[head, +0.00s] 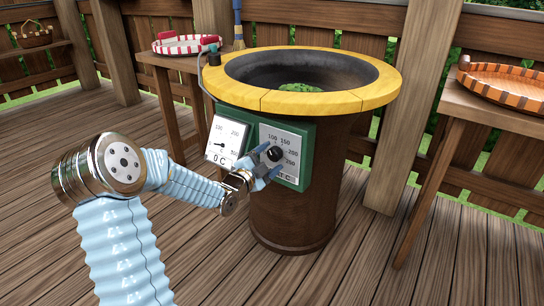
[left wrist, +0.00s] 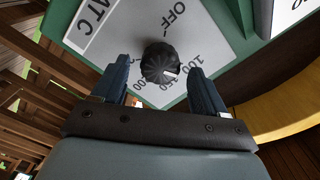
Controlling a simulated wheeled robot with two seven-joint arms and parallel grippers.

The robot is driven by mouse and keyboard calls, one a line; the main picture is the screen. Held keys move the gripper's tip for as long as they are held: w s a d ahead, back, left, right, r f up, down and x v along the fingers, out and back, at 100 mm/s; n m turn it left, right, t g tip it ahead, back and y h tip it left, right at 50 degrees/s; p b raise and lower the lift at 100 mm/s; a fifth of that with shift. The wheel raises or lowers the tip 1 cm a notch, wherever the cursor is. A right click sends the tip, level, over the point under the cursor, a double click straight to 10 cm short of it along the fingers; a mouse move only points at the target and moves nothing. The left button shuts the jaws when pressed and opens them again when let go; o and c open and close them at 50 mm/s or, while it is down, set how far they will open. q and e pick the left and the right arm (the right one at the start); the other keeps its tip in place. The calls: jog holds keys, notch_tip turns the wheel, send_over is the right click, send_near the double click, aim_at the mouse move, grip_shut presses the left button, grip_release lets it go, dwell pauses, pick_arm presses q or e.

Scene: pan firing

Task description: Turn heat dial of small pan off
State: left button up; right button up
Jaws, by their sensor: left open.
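The heat dial (head: 275,154) is a black knob on a white plate with printed numbers, set in a green panel (head: 307,135) on the front of the round brown stove. In the left wrist view the knob (left wrist: 160,62) has a white mark on the side facing the printed 100 and 150, away from the word OFF. My left gripper (left wrist: 159,66) is open, with one blue finger on each side of the knob. A gap shows between each finger and the knob. In the head view the gripper (head: 268,168) is at the panel. My right gripper is not in view.
A gauge (head: 222,142) reading 0 C sits left of the dial plate. The stove's yellow rim (head: 300,103) surrounds a dark pan (head: 340,75) with green contents. Side tables hold a red-and-white tray (head: 187,45) at left and an orange tray (head: 505,84) at right.

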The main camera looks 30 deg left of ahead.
pick_arm(q)
jog(key=shift+w+d, duration=0.1)
jog(key=shift+w, duration=0.75)
jog(key=c, duration=1.1)
jog(key=shift+o, duration=0.2)
